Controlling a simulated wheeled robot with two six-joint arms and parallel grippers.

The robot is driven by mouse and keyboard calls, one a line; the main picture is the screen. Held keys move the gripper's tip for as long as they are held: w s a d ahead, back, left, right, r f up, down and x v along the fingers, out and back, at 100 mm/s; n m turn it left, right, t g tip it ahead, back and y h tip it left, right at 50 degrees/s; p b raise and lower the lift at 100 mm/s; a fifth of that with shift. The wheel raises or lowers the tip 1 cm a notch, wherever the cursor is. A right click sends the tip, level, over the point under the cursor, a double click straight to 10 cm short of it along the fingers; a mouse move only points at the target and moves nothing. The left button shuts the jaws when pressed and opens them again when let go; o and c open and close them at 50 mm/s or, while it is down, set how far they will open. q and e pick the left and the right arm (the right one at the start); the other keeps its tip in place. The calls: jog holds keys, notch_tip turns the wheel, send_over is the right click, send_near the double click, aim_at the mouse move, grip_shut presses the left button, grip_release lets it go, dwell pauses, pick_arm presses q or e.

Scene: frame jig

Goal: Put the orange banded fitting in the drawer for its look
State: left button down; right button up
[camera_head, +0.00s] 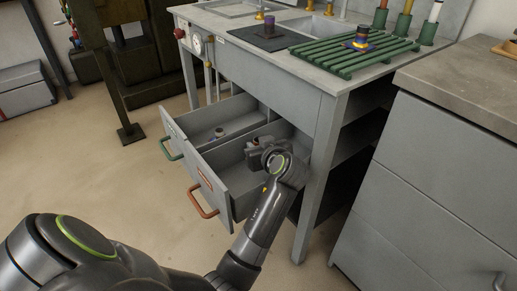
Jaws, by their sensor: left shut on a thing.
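My left gripper (254,151) is over the open drawer with the orange handle (204,204), low near its inner side. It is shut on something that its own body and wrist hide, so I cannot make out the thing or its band. Beside that drawer, the drawer with the green handle (169,151) is also open, and a small fitting (219,132) stands in it. A dark fitting with a yellowish-orange base (360,41) stands on the green slatted rack (345,57). My right gripper is out of view.
Several coloured posts (404,22) stand behind the rack. A grey cabinet (440,150) is at the right, and the bench leg (316,180) is close to my wrist.

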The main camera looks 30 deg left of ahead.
pick_arm(q)
jog(key=shift+r, duration=0.1)
jog(key=shift+f, duration=0.6)
jog(key=c, duration=1.2)
grip_release()
jog(key=shift+s+f, duration=0.15)
jog(key=shift+o, duration=0.2)
